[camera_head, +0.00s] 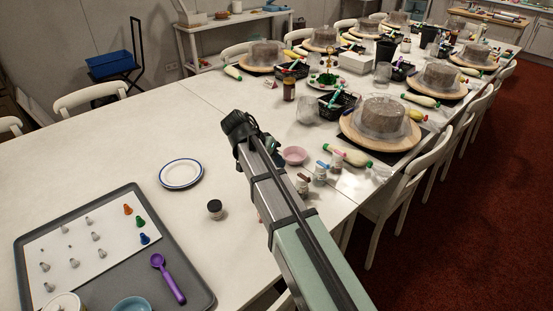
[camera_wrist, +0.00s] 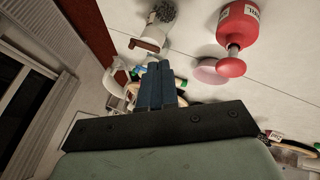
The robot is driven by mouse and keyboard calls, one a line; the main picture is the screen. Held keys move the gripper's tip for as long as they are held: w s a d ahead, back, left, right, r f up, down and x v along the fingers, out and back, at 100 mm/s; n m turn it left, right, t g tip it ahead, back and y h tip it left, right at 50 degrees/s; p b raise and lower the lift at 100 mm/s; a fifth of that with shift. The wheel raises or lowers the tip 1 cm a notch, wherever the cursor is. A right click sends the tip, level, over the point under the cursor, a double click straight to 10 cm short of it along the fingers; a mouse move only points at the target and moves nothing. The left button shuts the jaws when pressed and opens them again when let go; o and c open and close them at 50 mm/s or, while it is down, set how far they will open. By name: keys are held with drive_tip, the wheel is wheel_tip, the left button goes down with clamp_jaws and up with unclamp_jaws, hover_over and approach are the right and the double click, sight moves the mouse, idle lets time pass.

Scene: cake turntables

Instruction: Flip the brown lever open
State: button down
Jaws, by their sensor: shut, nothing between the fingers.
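In the wrist view, the brown lever (camera_wrist: 146,46) is a small flat bar on a white bottle (camera_wrist: 151,34). In the head view, a small pale bottle with a brown top (camera_head: 303,181) stands beside my arm, and its lever is too small to read clearly. My gripper (camera_wrist: 161,66) shows blue fingers pressed together, with nothing between them. The fingertips appear just below the brown lever in the wrist view; I cannot tell whether they touch it.
A red bottle (camera_wrist: 237,32) and a pink bowl (camera_wrist: 211,71) are close to the right of the fingers.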

sight(306, 179)
drive_tip(key=d+f, duration=0.2)
drive_tip(key=d, duration=0.1)
drive_tip(key=d+f, duration=0.2)
drive_tip(key=f, duration=0.1)
drive_tip(key=shift+w+d, duration=0.2)
drive_tip(key=shift+d, duration=0.2)
drive_tip(key=shift+s+d, duration=0.15)
drive_tip(key=shift+d, duration=0.65)
